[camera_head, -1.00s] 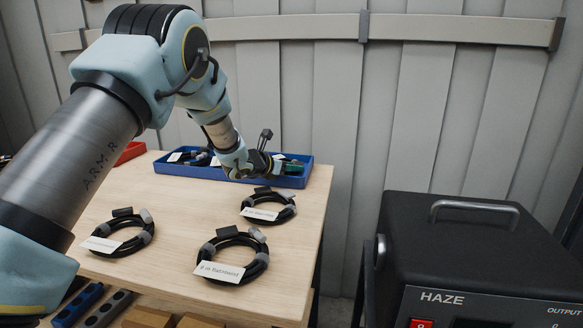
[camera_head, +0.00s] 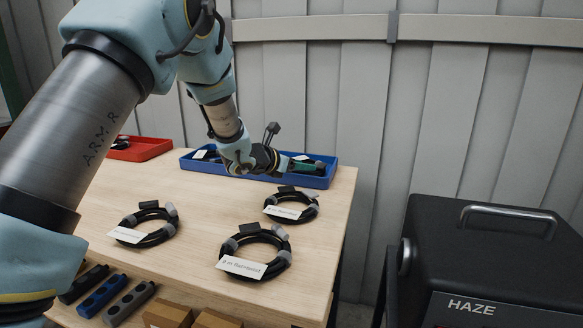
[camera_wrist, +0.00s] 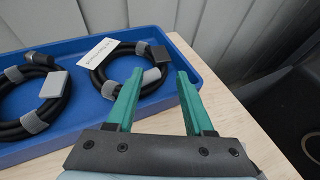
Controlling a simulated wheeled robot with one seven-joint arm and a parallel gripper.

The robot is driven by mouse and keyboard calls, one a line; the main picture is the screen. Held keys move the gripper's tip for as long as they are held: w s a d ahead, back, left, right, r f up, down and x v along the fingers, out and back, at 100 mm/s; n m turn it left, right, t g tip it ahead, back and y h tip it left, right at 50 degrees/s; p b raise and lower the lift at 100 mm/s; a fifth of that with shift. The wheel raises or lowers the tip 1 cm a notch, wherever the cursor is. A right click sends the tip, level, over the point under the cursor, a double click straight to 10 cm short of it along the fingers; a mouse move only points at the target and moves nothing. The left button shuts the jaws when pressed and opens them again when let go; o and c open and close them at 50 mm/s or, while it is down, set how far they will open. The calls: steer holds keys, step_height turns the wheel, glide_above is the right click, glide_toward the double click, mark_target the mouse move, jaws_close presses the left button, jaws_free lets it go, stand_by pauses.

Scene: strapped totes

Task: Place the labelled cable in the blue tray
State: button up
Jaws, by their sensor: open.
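The blue tray (camera_head: 222,172) lies at the back of the wooden table. In the wrist view the tray (camera_wrist: 85,138) holds two black coiled cables with grey ties. The right-hand coil (camera_wrist: 99,78) bears a white label; the left-hand coil (camera_wrist: 10,126) shows no readable label. My gripper (camera_wrist: 160,75) is open, its green fingers at the tray's right end; the left finger overlaps the labelled coil in view, and nothing is held. Three more labelled coils lie on the table: one left (camera_head: 150,241), one front (camera_head: 235,248), one behind it (camera_head: 309,214).
A red tray (camera_head: 142,150) stands at the table's back left. A shelf below holds power strips (camera_head: 101,296) and cardboard boxes (camera_head: 168,313). A black HAZE machine (camera_head: 480,250) stands to the right of the table. A panelled wall (camera_head: 330,90) is close behind.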

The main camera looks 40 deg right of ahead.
steer(key=v, duration=0.5)
steer(key=shift+b, duration=0.3)
